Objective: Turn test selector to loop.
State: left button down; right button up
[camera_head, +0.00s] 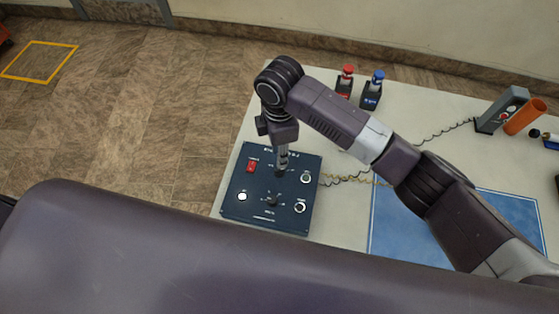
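A dark blue control box (241,203) lies on the white table, with white print on its face. It has a red switch (252,166), a white round button (242,197), two white-ringed round fittings on its right side, and a dark knob (274,200) at its lower middle. My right gripper (282,168) points down at the upper middle of the box and hides what is under it. Its fingers look close together, but I cannot tell whether they hold a knob. The labels are too small to tell which knob is the test selector. My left gripper does not show.
A red-topped device (346,83) and a blue-topped device (373,92) stand at the table's back edge. A grey device (502,110) and an orange cylinder (525,117) are at the far right. Coiled cables cross the table near a blue mat (400,230).

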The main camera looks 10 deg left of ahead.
jog(key=shift+r, duration=2.15)
jog(key=shift+f, duration=0.1)
